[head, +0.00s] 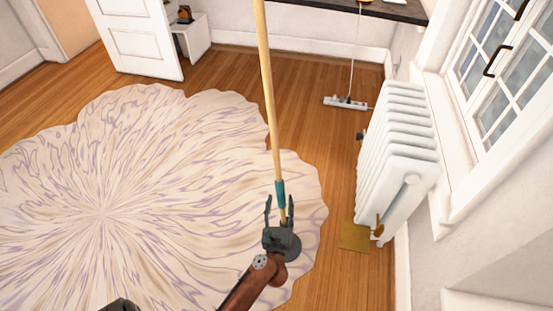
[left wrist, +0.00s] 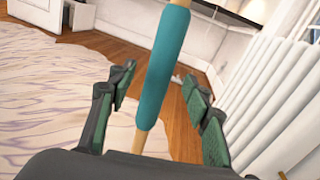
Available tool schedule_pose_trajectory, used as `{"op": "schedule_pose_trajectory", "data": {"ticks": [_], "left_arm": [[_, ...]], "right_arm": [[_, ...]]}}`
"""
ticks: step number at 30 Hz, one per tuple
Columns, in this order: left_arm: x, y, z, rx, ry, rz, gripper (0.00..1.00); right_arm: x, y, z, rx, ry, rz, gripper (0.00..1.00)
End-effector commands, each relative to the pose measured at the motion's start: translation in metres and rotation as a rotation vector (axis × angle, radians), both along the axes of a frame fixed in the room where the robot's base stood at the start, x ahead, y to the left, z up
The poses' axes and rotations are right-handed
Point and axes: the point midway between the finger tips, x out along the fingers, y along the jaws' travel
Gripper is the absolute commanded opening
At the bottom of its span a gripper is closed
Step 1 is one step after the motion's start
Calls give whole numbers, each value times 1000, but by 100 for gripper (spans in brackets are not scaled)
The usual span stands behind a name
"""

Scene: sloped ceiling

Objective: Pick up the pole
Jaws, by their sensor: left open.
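The pole (head: 268,95) is a long light-wood stick with a teal grip sleeve near its lower end. It stands nearly upright in the head view, its top running out of the picture. My left gripper (head: 278,212) is open, with its fingers on either side of the pole just below or at the teal sleeve. In the left wrist view the teal sleeve of the pole (left wrist: 164,70) passes between the open fingers of my left gripper (left wrist: 160,105), with gaps on both sides. The pole's bottom end is hidden behind the gripper. My right gripper cannot be made out.
A scalloped cream and purple rug (head: 110,190) covers much of the wooden floor. A white radiator (head: 395,150) stands at the right below a window. An open white door (head: 135,40) is at the back left.

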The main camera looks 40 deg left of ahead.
Motion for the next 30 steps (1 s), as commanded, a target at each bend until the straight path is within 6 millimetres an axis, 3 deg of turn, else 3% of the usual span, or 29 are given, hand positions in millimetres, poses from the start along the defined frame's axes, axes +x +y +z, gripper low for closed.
{"op": "schedule_pose_trajectory", "data": {"ticks": [4, 9, 17, 30], "left_arm": [[18, 15, -7, 4, 3, -1, 45], [32, 27, -5, 3, 1, -1, 45], [35, 29, -3, 2, 2, -2, 45], [34, 29, -4, 4, 2, -1, 16]], "right_arm": [[8, 8, -15, 25, -46, -10, 40], [14, 12, -18, 37, -78, -18, 40], [16, 13, -18, 39, -86, -20, 40], [16, 13, -18, 39, -86, -20, 40]]}}
